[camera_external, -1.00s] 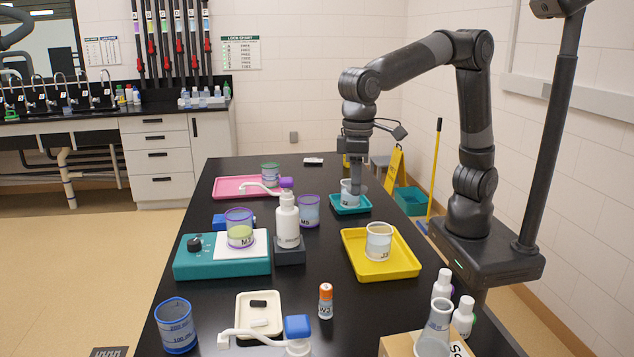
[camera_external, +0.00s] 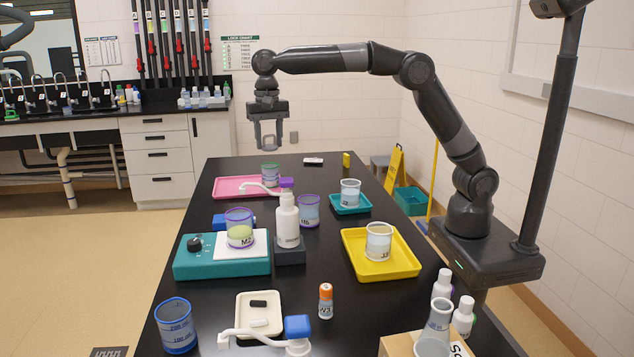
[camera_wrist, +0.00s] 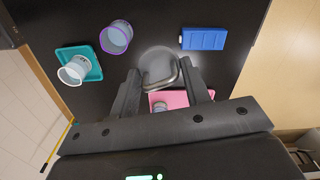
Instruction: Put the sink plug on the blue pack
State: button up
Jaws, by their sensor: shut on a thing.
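The blue pack (camera_wrist: 203,38) lies flat on the black table at the upper right of the wrist view. In the external view the blue pack (camera_external: 226,221) is partly hidden behind the teal hotplate. My gripper (camera_external: 267,143) is raised in the air above the far part of the table. In the wrist view my gripper (camera_wrist: 160,88) is shut on a grey, rounded thing (camera_wrist: 158,66) between its fingertips. It looks like the sink plug, but its shape is blurred and partly hidden by the fingers.
A purple-rimmed beaker (camera_external: 308,210), a white bottle (camera_external: 287,222) and the teal hotplate (camera_external: 205,262) stand near the pack. A teal tray (camera_external: 366,206) holds a beaker.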

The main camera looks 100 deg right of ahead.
jog(key=w+d+f+m, duration=0.25)
jog(key=d+m, duration=0.25)
jog(key=d, duration=1)
notch_tip(320, 180, down, 9)
jog(key=w+a+f, duration=0.2)
jog(key=a, duration=0.1)
jog(key=w+a+f, duration=0.2)
jog(key=a, duration=0.1)
jog(key=w+a+f, duration=0.2)
jog(key=a+f, duration=0.1)
jog(key=shift+w+a, duration=0.1)
jog(key=shift+w, duration=0.2)
jog(key=shift+w+a+f, duration=0.25)
jog(key=shift+a, duration=0.05)
jog(key=shift+f, duration=1.95)
jog(key=shift+f, duration=0.15)
jog(key=o, duration=1)
